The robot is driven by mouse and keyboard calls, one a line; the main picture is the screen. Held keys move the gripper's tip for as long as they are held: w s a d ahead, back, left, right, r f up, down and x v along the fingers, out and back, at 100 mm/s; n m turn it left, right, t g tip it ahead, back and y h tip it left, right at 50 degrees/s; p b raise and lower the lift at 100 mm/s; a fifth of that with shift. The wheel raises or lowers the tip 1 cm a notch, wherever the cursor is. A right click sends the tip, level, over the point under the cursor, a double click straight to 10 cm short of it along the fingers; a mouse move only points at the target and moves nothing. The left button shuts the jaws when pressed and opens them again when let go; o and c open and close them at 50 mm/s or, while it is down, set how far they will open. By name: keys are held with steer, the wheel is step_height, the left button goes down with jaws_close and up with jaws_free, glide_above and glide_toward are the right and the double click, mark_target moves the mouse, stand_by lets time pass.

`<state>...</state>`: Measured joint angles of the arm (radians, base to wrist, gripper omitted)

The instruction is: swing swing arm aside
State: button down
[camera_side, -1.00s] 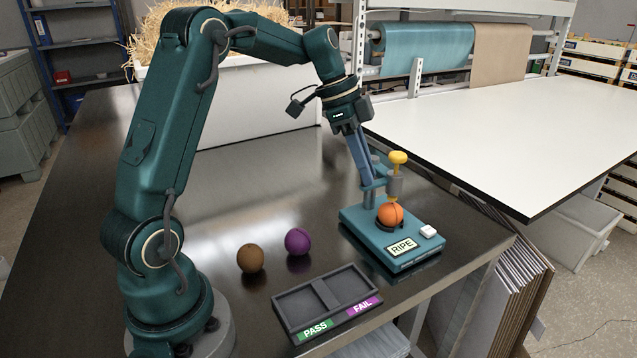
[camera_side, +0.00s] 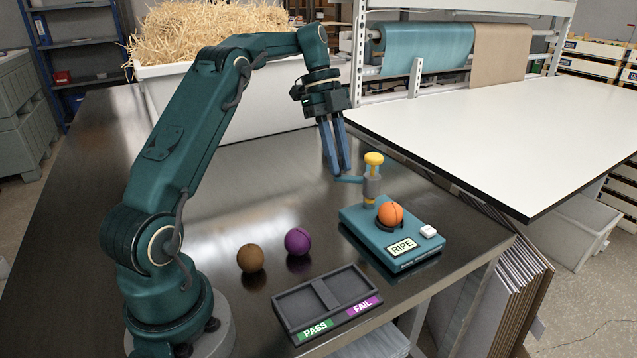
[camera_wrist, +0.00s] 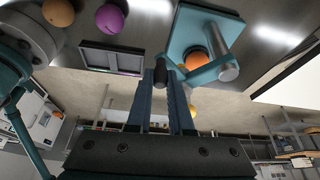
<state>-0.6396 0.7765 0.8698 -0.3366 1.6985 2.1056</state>
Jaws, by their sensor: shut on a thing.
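The teal tester (camera_side: 362,228) sits on the dark table with a RIPE display, a white button and an orange ball (camera_side: 391,213) in its cup. Its swing arm (camera_side: 348,180) stretches out to the left, off the base's back left. A yellow knob (camera_side: 374,159) over a grey cylinder (camera_side: 371,187) stands left of the ball, not over it. My gripper (camera_side: 340,174) is shut on the outer part of the swing arm. In the wrist view the fingertips (camera_wrist: 174,76) meet near a dark piece beside the teal bar, and the exact contact is partly hidden.
A brown ball (camera_side: 250,258) and a purple ball (camera_side: 298,241) lie left of the tester. A dark PASS/FAIL tray (camera_side: 326,292) stands in front. A white bin of straw (camera_side: 228,125) stands behind, and a white-topped table (camera_side: 480,130) lies to the right. The table left of my gripper is clear.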

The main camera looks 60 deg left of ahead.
steer(key=shift+a+m, duration=0.35)
steer(key=shift+m, duration=0.05)
steer(key=shift+a, duration=0.1)
stand_by(0.4)
steer(key=c, duration=0.8)
jaws_free()
